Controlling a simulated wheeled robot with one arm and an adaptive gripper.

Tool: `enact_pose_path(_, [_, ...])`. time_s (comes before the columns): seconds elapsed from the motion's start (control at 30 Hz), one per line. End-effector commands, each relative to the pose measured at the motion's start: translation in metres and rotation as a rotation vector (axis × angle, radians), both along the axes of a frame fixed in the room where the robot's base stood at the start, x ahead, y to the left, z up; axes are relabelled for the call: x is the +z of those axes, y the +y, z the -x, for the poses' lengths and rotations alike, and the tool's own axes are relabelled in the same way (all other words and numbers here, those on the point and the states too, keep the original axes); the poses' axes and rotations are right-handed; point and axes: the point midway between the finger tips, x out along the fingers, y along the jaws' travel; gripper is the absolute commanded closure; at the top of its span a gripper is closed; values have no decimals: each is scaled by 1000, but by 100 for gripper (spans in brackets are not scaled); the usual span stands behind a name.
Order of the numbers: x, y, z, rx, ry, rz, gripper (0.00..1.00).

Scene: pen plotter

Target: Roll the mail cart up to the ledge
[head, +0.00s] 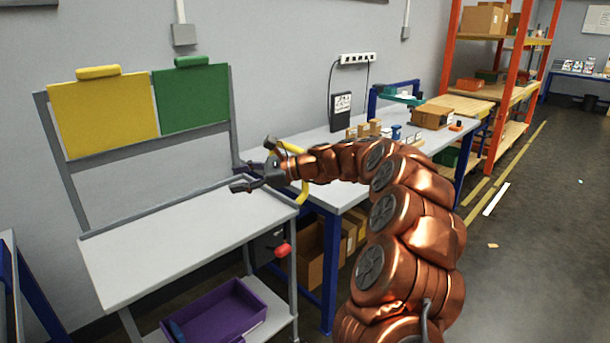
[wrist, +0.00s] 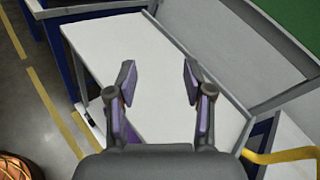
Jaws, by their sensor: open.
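The mail cart appears to be the grey cart with a pale top (head: 180,245), a yellow panel (head: 105,112) and a green panel (head: 192,97) along its back. Its top also shows in the wrist view (wrist: 165,90). My gripper (head: 238,177) is open and empty over the cart's right end; its spread fingers (wrist: 158,85) show the pale top between them. A yellow curved bar (head: 302,187) shows beside my wrist, partly hidden by it; it looks like a cart handle, also at lower right in the wrist view (wrist: 285,155). I cannot tell which edge is the ledge.
A purple bin (head: 217,312) sits on the cart's lower shelf, and a red knob (head: 283,250) is on its right side. A blue-legged workbench (head: 318,195) stands close behind my arm. A blue frame (head: 40,315) is at far left. Open floor (head: 530,260) lies right.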

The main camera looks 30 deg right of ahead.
Motion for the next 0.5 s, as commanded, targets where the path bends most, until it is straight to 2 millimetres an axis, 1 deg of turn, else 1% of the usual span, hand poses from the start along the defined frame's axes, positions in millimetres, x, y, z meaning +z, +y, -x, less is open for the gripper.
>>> enact_pose_path(0.03, [-13,-28,-13,-62,16,-50,48])
enact_pose_path(0.07, [-16,-45,-20,-97,22,-78,48])
enact_pose_path(0.1, [-22,-67,-28,-144,32,-118,48])
enact_pose_path(0.17, [-30,-101,-37,-214,46,-178,48])
enact_pose_path(0.2, [-37,-124,-42,-259,53,-214,48])
enact_pose_path(0.27, [-46,-157,-47,-324,64,-268,48])
enact_pose_path(0.3, [-52,-179,-49,-365,67,-302,48])
enact_pose_path(0.4, [-65,-225,-51,-449,75,-367,48])
enact_pose_path(0.5, [-75,-258,-48,-510,78,-416,48])
